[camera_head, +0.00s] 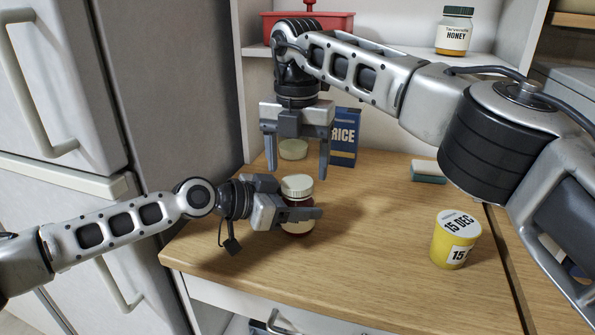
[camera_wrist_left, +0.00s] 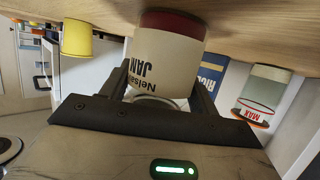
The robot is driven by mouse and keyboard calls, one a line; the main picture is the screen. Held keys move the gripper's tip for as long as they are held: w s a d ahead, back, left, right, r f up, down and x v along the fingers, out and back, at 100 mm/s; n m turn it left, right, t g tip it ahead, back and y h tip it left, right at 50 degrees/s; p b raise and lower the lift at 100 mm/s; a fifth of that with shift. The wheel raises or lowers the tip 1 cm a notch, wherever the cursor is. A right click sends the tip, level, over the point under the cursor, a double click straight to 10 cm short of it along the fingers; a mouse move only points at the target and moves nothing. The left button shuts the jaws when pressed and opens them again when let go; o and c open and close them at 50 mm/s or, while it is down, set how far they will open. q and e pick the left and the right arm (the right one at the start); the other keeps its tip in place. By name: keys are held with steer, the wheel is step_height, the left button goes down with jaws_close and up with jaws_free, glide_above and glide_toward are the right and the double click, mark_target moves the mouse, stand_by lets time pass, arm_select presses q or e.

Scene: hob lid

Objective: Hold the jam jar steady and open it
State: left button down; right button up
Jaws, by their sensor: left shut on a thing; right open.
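The jam jar (camera_head: 298,228) stands upright on the wooden counter, with a pale lid (camera_head: 297,184) on top. My left gripper (camera_head: 300,209) is shut around its side from the left; one finger crosses its front. In the left wrist view, which is upside down, the jar (camera_wrist_left: 172,55) shows a cream label reading "JAM" between the two fingers, its dark red base at the wood. My right gripper (camera_head: 297,160) is open and empty, fingers pointing down, above and apart from the lid. Whether it is directly over the lid or behind it is hard to tell.
A sponge (camera_head: 428,172) and a yellow tub (camera_head: 455,239) are to the right. A honey jar (camera_head: 455,32) and a red container (camera_head: 335,24) sit on the shelf. The counter's front middle is clear.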

arm_select(q)
steer(key=shift+c, duration=1.5)
jaws_free()
steer(key=shift+a, duration=0.1)
